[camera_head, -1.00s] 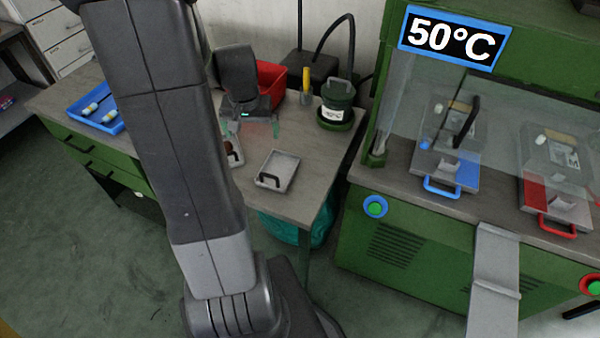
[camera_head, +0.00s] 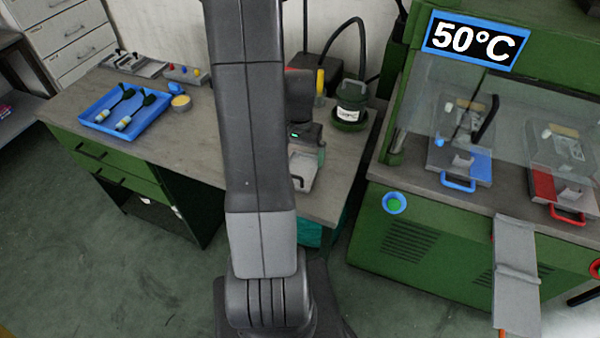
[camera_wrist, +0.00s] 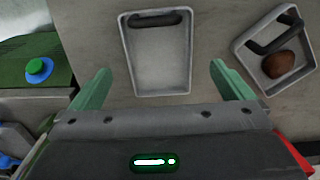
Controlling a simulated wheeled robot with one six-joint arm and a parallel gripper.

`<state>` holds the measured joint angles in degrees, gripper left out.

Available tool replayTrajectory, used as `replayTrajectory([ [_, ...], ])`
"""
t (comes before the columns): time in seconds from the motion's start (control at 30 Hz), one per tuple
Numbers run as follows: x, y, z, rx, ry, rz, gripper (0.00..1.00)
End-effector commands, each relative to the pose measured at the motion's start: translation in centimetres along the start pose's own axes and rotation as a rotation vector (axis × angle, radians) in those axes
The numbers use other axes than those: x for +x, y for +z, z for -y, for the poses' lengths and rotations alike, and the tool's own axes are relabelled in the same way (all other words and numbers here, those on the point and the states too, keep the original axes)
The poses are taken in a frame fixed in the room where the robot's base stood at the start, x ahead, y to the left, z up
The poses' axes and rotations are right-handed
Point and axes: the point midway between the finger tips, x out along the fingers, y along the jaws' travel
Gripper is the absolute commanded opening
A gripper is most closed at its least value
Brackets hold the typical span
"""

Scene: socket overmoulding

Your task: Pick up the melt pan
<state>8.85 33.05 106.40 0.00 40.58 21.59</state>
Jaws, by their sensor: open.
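A shallow light-grey pan (camera_wrist: 160,58) with a dark handle at its far end lies empty on the bench in the wrist view. It also shows in the head view (camera_head: 304,173), partly hidden by my arm. A second grey pan (camera_wrist: 300,44) with a dark handle and a brown lump (camera_wrist: 278,64) in it sits to the right in the wrist view. I cannot tell by a label which is the melt pan. My gripper (camera_wrist: 160,78) is open, its green fingers at either side of the empty pan's near part, apparently above it and holding nothing.
A blue tray (camera_head: 96,121) with two dark-headed tools lies at the bench's left. The green machine (camera_head: 420,235) with a clear shield is at the right. The middle left of the bench (camera_head: 190,135) is clear.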

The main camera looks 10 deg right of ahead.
Motion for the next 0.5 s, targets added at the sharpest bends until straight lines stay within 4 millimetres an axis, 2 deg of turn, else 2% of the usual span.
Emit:
replayTrajectory([
  [0.27, 1.5, 0.1, -0.1, 0.000, 0.001, 0.002, 1.00],
  [0.5, 4.3, 0.1, -0.2, 0.000, 0.002, 0.005, 1.00],
])
